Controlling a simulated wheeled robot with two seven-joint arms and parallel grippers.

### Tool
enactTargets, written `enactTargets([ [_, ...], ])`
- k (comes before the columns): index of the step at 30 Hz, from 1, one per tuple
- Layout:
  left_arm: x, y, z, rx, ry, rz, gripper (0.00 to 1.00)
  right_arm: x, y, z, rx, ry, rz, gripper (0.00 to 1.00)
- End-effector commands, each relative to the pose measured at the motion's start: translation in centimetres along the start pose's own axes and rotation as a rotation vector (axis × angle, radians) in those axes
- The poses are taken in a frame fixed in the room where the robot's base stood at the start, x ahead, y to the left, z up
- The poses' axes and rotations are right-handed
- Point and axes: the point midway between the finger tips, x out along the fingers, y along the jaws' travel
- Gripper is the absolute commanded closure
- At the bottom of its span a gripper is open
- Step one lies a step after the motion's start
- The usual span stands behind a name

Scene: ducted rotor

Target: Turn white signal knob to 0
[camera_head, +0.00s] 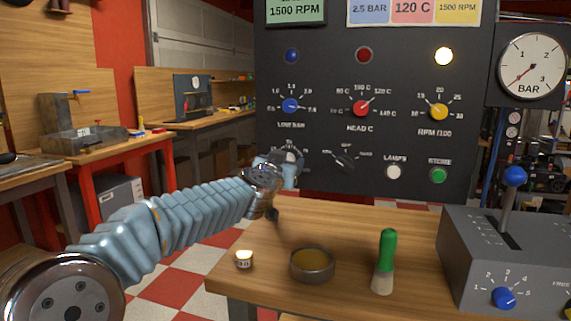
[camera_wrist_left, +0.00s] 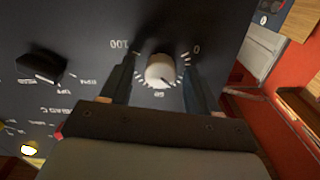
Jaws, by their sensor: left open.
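The white signal knob (camera_wrist_left: 160,71) is on the dark panel, inside a scale marked 0 and 100, which appears upside down in the left wrist view. A dark mark near its lower right edge is too small to read surely. My left gripper (camera_wrist_left: 160,66) is open, with one finger on each side of the knob and a gap visible beside each. In the head view my left gripper (camera_head: 290,168) is at the panel's lower left and mostly hides the knob. My right gripper is not in view.
A black selector knob (camera_head: 345,160) is beside the white knob, with a white lamps button (camera_head: 394,172) and green restore button (camera_head: 438,175) farther right. The wooden table (camera_head: 350,225) below bears a round bowl (camera_head: 312,265), a green-handled tool (camera_head: 387,255) and a grey lever box (camera_head: 470,260).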

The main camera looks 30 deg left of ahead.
Motion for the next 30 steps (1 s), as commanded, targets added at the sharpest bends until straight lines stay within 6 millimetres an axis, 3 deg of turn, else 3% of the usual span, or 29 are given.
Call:
enactTargets([
  [1,-0.01,0.00,0.00,0.000,0.000,0.000,0.40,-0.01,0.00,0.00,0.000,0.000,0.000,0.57],
  [12,-0.03,0.00,0.00,0.000,0.000,0.000,0.95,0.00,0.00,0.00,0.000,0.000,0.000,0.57],
  [22,-0.04,-0.02,-0.01,-0.053,0.000,0.000,0.95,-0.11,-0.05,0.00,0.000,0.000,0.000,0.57],
  [30,-0.03,-0.11,0.00,-0.233,-0.001,-0.002,0.95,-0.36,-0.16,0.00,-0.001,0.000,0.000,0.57],
])
